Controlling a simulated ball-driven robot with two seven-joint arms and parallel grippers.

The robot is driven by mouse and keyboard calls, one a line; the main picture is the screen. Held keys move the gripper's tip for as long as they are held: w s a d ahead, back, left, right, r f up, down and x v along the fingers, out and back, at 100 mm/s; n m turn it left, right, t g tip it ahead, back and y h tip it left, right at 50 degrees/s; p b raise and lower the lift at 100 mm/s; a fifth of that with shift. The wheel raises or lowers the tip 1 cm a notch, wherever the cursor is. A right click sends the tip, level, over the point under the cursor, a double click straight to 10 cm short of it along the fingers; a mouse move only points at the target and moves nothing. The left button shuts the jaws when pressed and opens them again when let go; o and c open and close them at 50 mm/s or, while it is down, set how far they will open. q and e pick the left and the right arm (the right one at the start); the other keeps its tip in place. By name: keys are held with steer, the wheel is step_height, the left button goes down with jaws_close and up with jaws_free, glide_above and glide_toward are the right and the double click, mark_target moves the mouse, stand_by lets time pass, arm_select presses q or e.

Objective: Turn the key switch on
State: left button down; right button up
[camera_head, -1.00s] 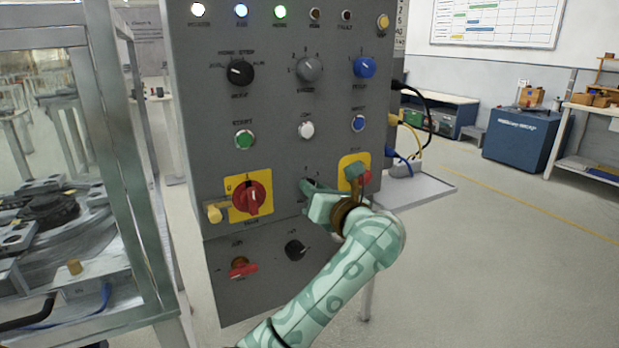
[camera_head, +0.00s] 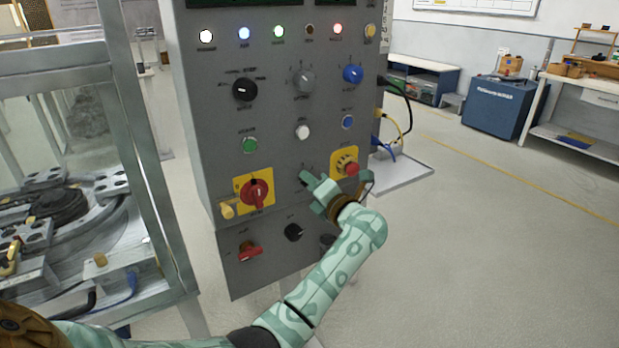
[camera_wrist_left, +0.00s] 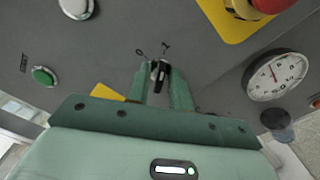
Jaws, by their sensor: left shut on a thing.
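The key switch (camera_wrist_left: 160,72) is a small dark key on the grey control panel (camera_head: 208,160), below printed marks 0 and 1. In the left wrist view it sits between the two green fingers of my left gripper (camera_wrist_left: 163,84), which is shut on it. The key points up towards the marks; its exact angle is hard to tell. In the head view my left gripper (camera_head: 306,180) is at the panel, and its fingers hide most of the switch. My right gripper is not in view.
Right of the key is a red emergency stop (camera_head: 352,169) on a yellow plate; left is a red rotary switch (camera_head: 256,194). A white button (camera_head: 302,132) is above and a black knob (camera_head: 293,232) below. A round dial (camera_wrist_left: 278,75) shows in the wrist view. Metal framing (camera_head: 150,190) stands left.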

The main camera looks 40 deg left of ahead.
arm_select(q)
steer(key=shift+d, duration=0.1)
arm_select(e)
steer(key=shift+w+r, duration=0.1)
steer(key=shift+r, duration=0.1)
arm_select(q)
steer(key=c, duration=1.5)
jaws_free()
steer(key=shift+c, duration=0.2)
